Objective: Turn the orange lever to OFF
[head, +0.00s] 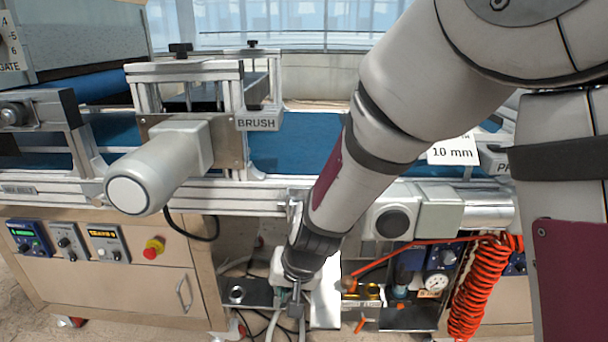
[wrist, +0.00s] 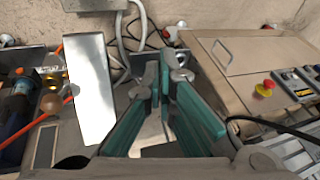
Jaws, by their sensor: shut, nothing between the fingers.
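A small orange lever (head: 364,322) shows in the head view at the bottom, below the brass fittings of the air panel. I cannot read any ON or OFF mark beside it. My gripper (head: 296,308) is to the left of the lever, pointing down and apart from it. In the wrist view my gripper (wrist: 166,70) shows its teal finger pads, tips together, with nothing held. Orange pieces at the left of the wrist view are partly cut or covered, so I cannot tell which is the lever.
A silver plate (wrist: 92,90) stands between my gripper and the brass fittings (wrist: 55,80). A coiled red hose (head: 474,290) hangs right of the gauge (head: 436,282). Grey cables (head: 270,325) hang near my gripper. A cabinet with a red stop button (head: 152,248) is on the left.

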